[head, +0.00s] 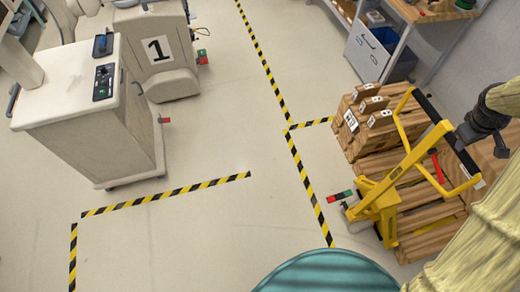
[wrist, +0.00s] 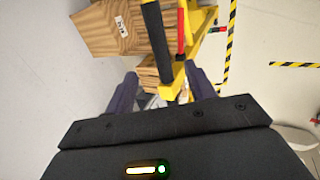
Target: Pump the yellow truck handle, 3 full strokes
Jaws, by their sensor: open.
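The yellow truck (head: 378,205) stands at the right of the head view beside a wooden pallet. Its yellow looped handle (head: 403,118) leans up to the right and has a black grip bar (head: 432,107) across its top. A red lever (head: 437,167) sits inside the loop. My gripper (head: 463,137) is open at the black bar. In the wrist view the black bar (wrist: 154,40) runs down toward the space between my two spread fingers (wrist: 160,75). The red lever also shows there (wrist: 181,30). I cannot tell whether the fingers touch the bar.
Wooden crates (head: 365,125) stand behind the truck; a wooden box also shows in the wrist view (wrist: 100,28). A white cart (head: 90,115) and a covered unit marked 1 (head: 160,75) stand at left. Yellow-black floor tape (head: 305,180) crosses the clear middle floor.

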